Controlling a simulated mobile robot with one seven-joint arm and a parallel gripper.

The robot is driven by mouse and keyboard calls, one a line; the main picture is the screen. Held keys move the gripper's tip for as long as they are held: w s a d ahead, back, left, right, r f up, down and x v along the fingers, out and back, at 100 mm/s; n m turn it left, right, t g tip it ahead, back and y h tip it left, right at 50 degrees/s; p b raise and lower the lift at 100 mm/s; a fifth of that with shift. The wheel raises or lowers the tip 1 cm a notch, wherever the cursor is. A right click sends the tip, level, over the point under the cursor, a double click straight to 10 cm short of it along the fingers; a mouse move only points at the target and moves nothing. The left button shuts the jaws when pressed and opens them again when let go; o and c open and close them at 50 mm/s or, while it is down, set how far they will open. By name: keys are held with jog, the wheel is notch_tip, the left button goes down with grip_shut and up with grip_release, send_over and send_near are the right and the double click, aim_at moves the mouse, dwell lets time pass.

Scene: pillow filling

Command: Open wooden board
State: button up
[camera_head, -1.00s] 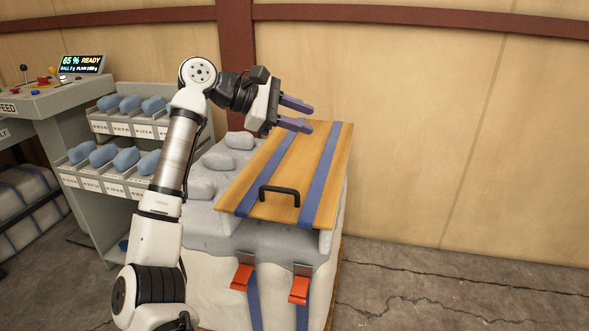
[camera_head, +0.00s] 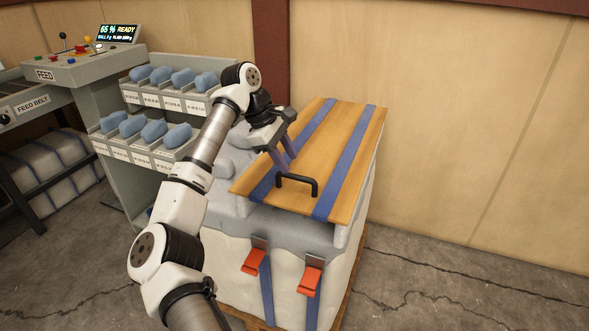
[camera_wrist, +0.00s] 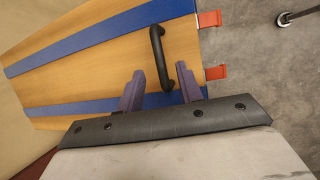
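The wooden board (camera_head: 322,148) lies on top of a white padded bale (camera_head: 222,250), with two blue straps running along it. A black handle (camera_head: 298,179) stands near its front edge. My gripper (camera_head: 284,164) is just behind the handle in the head view, with its purple fingers pointing down toward the board. In the wrist view, the fingers (camera_wrist: 160,92) are spread apart and the handle (camera_wrist: 162,58) runs ahead of and between them. The gripper is open and empty; I cannot tell how far above the board the tips are.
Two orange latches (camera_head: 254,262) hang on the bale's front. A rack (camera_head: 170,97) with several blue pouches stands at the left, beside the feed console (camera_head: 70,62). A wooden wall (camera_head: 450,120) is behind. The floor at right is clear.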

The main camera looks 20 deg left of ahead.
aim_at(298, 176)
jog(key=x, duration=0.5)
grip_shut()
